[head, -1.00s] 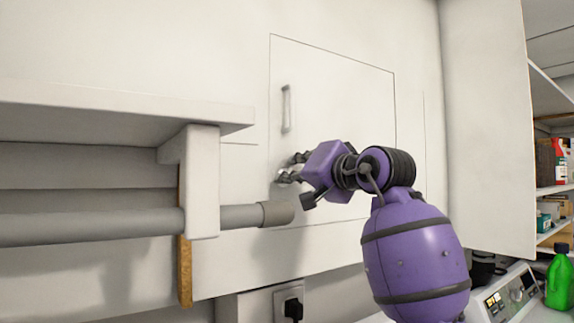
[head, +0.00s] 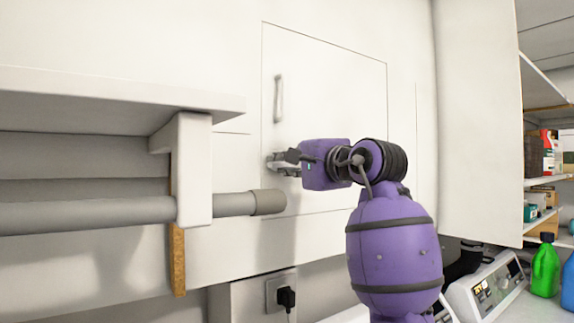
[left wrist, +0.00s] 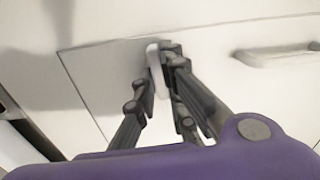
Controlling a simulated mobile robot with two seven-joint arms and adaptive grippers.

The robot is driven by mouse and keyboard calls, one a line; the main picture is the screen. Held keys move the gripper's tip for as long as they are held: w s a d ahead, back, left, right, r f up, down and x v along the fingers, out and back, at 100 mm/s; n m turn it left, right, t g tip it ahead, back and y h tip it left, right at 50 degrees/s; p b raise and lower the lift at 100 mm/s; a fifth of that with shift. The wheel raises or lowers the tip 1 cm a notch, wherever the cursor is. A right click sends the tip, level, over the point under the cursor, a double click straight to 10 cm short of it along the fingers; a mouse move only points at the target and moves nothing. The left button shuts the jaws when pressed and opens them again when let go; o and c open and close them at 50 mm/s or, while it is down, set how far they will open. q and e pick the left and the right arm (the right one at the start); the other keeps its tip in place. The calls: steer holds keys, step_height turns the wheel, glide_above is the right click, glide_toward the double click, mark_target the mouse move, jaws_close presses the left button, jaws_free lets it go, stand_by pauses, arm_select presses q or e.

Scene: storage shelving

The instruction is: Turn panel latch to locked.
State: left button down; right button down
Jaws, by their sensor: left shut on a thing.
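A white wall panel (head: 335,90) fills the middle of the head view. Its latch is small and pale; it shows between my fingertips in the left wrist view (left wrist: 154,67), and its far end stands out past them. In the head view my fingers mostly hide the latch, so its exact turn is hard to tell. My left gripper (head: 283,162) is at the panel's lower left edge, shut on the latch; its dark fingers also show in the left wrist view (left wrist: 162,92). My right gripper is in neither view.
A fixed handle (head: 278,98) is on the panel above the latch. A grey rod (head: 100,214) with a capped end and a shelf bracket (head: 194,170) stand close at left. A green bottle (head: 546,268) and stocked shelves are at right.

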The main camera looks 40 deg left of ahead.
arm_select(q)
steer(key=shift+m, duration=0.4)
steer(key=c, duration=1.8)
jaws_free()
steer(key=shift+d, duration=0.1)
steer(key=v, duration=1.2)
